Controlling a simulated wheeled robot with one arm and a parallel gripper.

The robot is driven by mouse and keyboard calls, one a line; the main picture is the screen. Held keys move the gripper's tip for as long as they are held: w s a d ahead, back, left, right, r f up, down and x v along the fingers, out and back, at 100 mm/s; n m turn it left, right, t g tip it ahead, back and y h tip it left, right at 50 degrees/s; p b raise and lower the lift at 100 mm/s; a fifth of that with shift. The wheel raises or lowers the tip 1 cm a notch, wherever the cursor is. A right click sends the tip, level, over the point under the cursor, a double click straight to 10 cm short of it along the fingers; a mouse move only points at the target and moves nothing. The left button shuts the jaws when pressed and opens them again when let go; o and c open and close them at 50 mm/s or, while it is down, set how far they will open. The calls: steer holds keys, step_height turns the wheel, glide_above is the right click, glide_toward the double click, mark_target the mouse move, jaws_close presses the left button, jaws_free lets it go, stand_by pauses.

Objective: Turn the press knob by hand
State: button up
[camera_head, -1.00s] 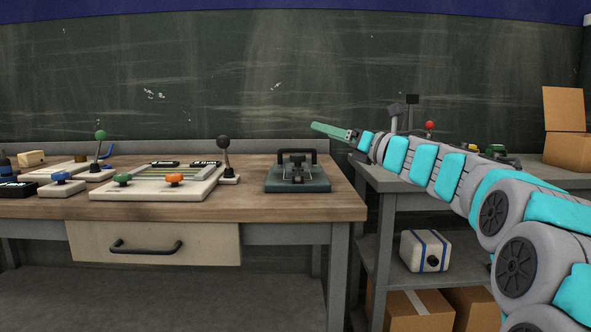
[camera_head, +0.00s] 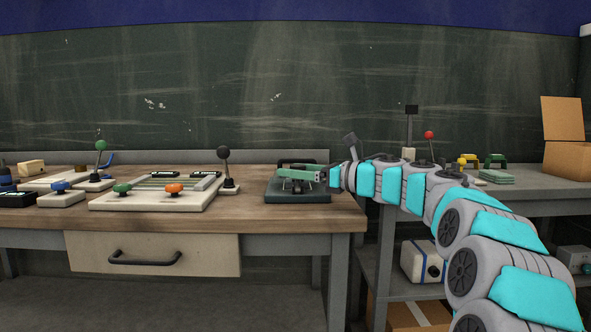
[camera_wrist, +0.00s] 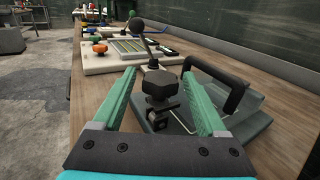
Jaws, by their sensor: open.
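The press is a dark green-grey plate with a black arched handle (camera_wrist: 226,84); its base (camera_head: 285,196) stands near the right end of the wooden bench. A black knob (camera_wrist: 160,84) with a lobed top stands upright on a small black post in front of the handle. My gripper (camera_wrist: 164,76) has two green fingers, open, one on each side of the knob in the wrist view. I see no clear contact between fingers and knob. In the head view my gripper (camera_head: 297,172) is over the press and hides most of the knob.
A white panel (camera_head: 150,205) with a green and an orange knob lies left of the press. A black-balled lever (camera_head: 225,170) stands between them. A grey shelf bench (camera_head: 540,180) with levers and a cardboard box (camera_head: 567,157) is at the right.

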steer(key=shift+w+a, duration=0.1)
steer(key=shift+c, duration=0.2)
jaws_close()
stand_by(0.5)
